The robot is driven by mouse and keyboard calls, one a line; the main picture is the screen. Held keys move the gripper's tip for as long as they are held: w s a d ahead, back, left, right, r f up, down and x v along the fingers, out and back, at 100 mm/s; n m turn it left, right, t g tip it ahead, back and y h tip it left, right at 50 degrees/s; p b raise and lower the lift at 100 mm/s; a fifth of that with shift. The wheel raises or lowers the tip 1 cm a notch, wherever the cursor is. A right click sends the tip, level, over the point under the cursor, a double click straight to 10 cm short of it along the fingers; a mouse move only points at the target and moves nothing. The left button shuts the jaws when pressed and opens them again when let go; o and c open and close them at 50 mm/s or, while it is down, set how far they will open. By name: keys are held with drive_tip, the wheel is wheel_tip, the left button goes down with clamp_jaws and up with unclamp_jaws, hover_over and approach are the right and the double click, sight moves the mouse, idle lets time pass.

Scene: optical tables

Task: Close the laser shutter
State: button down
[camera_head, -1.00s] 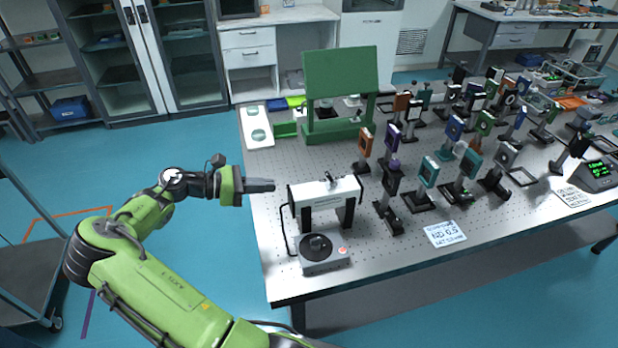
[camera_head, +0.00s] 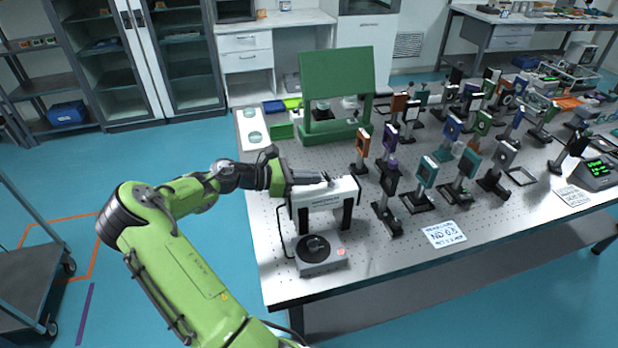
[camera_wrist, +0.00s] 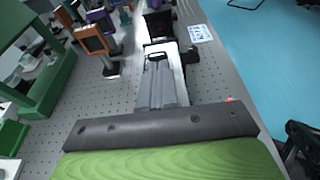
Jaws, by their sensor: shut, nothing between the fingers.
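The white laser housing (camera_head: 330,196) stands on black legs at the near left corner of the optical table. Its small dark shutter lever (camera_head: 328,178) stands up on top of the housing and shows as a black loop (camera_wrist: 156,56) in the wrist view. My gripper (camera_head: 318,179) is shut and empty. It lies just above the housing's top, coming from the left, with its fingertips right beside the lever. In the wrist view my shut fingers (camera_wrist: 160,75) point along the housing at the loop. I cannot tell whether they touch it.
A grey box with a black knob (camera_head: 315,247) sits in front of the laser. Several optic mounts on posts (camera_head: 391,178) crowd the table to the right. A green panel stand (camera_head: 337,75) is behind. A paper label (camera_head: 444,234) lies near the front edge.

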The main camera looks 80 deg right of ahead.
drive_tip(key=shift+r, duration=0.1)
drive_tip(key=shift+s+r+p, duration=0.1)
drive_tip(key=shift+r+p, duration=0.05)
drive_tip(key=shift+p, duration=0.7)
